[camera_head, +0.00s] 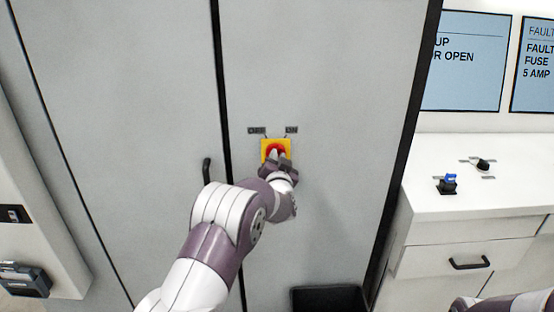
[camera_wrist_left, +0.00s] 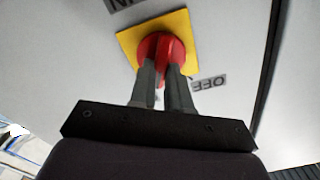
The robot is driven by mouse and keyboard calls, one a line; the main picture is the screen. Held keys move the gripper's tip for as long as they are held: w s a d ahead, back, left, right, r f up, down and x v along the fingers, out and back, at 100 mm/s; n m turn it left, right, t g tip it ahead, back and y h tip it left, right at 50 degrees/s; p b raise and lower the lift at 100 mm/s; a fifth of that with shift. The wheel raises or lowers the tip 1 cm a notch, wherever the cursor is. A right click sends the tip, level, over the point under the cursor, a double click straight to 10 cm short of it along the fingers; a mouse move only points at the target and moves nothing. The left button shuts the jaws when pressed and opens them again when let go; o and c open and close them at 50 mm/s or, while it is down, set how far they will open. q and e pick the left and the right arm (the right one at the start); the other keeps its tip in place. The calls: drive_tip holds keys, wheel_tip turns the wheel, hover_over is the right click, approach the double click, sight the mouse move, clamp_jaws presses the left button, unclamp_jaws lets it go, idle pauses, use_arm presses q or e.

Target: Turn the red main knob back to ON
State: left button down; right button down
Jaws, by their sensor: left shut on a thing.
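The red main knob (camera_head: 275,149) sits on a yellow square plate (camera_head: 264,144) on the grey cabinet door. An OFF label (camera_head: 257,131) is above the plate at left and an ON label (camera_head: 291,130) above at right. My left gripper (camera_head: 277,157) is at the knob, its fingers shut on the knob's grip. In the left wrist view the two dark fingers (camera_wrist_left: 162,85) close on the red knob (camera_wrist_left: 160,47), on the yellow plate (camera_wrist_left: 127,42). The fingers hide part of the knob, so its exact pointing is hard to tell. My right gripper is not in view.
A black door handle (camera_head: 207,170) is left of the knob, by the door seam. A white counter (camera_head: 500,180) at right carries a blue-topped switch (camera_head: 448,184) and a black knob (camera_head: 482,164). A black bin (camera_head: 328,298) stands below.

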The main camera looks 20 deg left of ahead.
use_arm(q)
drive_tip(key=shift+f, duration=0.1)
idle(0.4)
drive_tip(key=c, duration=1.1)
unclamp_jaws()
drive_tip(key=b+v, duration=0.4)
drive_tip(key=v, duration=0.8)
drive_tip(key=shift+s+d, duration=0.15)
drive_tip(key=shift+s, duration=0.25)
